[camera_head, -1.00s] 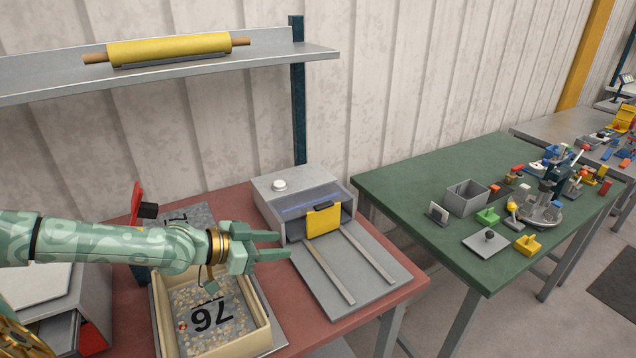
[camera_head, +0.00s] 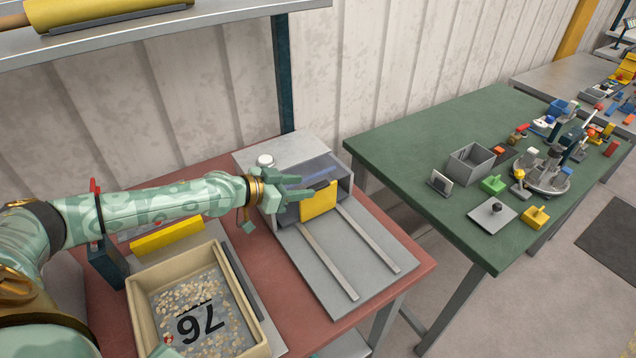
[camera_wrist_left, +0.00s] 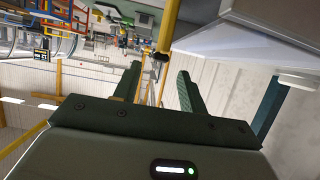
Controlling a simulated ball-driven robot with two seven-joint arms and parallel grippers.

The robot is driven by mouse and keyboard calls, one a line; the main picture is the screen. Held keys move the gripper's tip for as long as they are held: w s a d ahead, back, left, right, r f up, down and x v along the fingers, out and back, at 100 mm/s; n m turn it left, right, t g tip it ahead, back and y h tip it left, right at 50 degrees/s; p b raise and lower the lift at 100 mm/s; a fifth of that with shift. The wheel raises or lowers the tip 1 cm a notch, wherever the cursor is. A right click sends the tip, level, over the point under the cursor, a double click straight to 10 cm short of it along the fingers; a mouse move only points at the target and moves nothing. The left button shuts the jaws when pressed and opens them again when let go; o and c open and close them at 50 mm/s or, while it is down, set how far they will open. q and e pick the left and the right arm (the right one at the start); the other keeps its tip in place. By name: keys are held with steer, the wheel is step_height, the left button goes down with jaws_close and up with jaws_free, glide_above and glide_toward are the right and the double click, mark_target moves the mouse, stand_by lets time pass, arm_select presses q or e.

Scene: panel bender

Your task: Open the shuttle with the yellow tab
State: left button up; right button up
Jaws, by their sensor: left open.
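The shuttle is a grey box-like unit (camera_head: 298,150) with two pale rails running out over a flat grey plate (camera_head: 347,262). Its upright yellow tab (camera_head: 319,202) stands at the box's open front, with a dark piece at its top. My left gripper (camera_head: 308,187) is open, its fingers at the left of the tab and near its top edge. I cannot tell whether they touch it. In the left wrist view both fingers (camera_wrist_left: 157,88) are spread with nothing between them; the yellow tab is not seen there.
A tan tray of small pale pieces (camera_head: 137,310), marked 76, sits on the red table below my left arm. A yellow bar (camera_head: 168,235) lies behind it. A shelf (camera_head: 230,9) hangs above. A green table (camera_head: 440,150) with several small parts stands right, across a gap.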

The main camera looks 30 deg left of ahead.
mark_target(316, 186)
arm_select(q)
steer(key=b+x, duration=0.1)
steer(key=x, duration=0.5)
steer(key=shift+w+f, duration=0.1)
steer(key=shift+d, duration=0.1)
jaws_close()
